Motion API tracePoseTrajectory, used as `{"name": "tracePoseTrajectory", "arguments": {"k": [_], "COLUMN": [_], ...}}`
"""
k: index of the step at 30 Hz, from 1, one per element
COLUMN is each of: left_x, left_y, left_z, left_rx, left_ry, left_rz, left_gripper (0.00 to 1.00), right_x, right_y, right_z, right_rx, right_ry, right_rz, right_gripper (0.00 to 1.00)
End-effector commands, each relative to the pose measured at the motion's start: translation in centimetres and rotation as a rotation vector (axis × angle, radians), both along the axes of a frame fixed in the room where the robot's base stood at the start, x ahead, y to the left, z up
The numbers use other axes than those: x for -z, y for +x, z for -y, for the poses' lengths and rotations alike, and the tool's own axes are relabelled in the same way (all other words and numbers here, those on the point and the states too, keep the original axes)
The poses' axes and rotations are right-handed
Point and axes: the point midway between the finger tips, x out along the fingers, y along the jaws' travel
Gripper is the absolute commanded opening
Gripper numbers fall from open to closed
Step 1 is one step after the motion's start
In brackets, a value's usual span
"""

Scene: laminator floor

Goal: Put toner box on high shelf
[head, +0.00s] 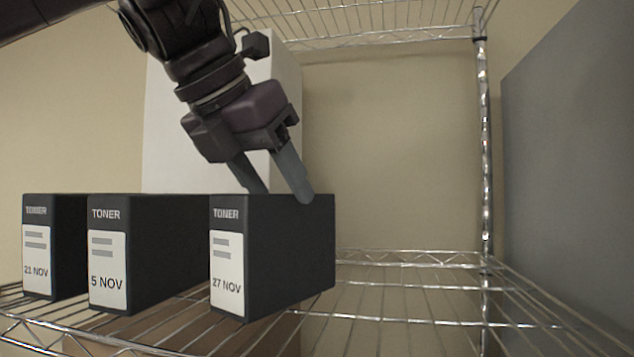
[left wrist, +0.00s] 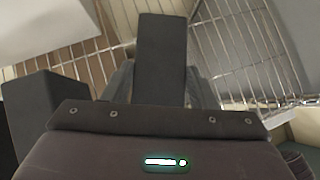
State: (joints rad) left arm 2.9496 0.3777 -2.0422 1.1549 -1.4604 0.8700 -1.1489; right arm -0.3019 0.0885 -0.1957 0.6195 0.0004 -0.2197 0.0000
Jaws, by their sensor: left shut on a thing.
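Three dark toner boxes stand upright in a row on a wire shelf (head: 400,262) in the head view. They are the 21 NOV box (head: 37,245), the 5 NOV box (head: 108,255) and the 27 NOV box (head: 285,255). My left gripper (head: 280,193) comes down from above and is shut on the top of the 27 NOV box. In the left wrist view this box (left wrist: 161,60) shows between the fingers, with a neighbouring dark box (left wrist: 45,110) at left. I cannot tell whether the held box touches the shelf. My right gripper is not in view.
A higher wire shelf (head: 390,38) crosses the top of the head view. A chrome post (head: 485,150) stands at right, beside a grey panel (head: 570,150). A white block (head: 165,130) stands behind the boxes. The shelf right of the 27 NOV box is clear.

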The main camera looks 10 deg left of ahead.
Motion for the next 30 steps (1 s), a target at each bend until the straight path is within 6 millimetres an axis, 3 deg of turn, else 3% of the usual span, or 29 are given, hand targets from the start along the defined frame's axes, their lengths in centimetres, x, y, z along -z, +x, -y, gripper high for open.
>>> {"name": "tracePoseTrajectory", "arguments": {"k": [10, 11, 15, 20, 30], "left_x": [0.3, 0.4, 0.4, 0.4, 0.4], "left_y": [0.2, 0.2, 0.2, 0.2, 0.2], "left_z": [-1.0, -1.0, -1.0, -1.0, -1.0], "left_rx": [-0.004, -0.005, -0.005, -0.005, -0.003], "left_ry": [0.0, 0.001, 0.002, 0.002, 0.001], "left_rz": [0.001, -0.001, -0.001, -0.001, -0.001], "left_gripper": [0.15, 0.55, 0.73, 0.74, 0.74], "right_x": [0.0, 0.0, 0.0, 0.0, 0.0], "right_y": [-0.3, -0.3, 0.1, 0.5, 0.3], "right_z": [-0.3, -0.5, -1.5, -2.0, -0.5], "right_rx": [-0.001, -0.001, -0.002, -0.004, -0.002], "right_ry": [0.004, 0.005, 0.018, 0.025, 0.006], "right_rz": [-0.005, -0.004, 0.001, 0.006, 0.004], "right_gripper": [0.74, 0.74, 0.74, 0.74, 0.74]}}
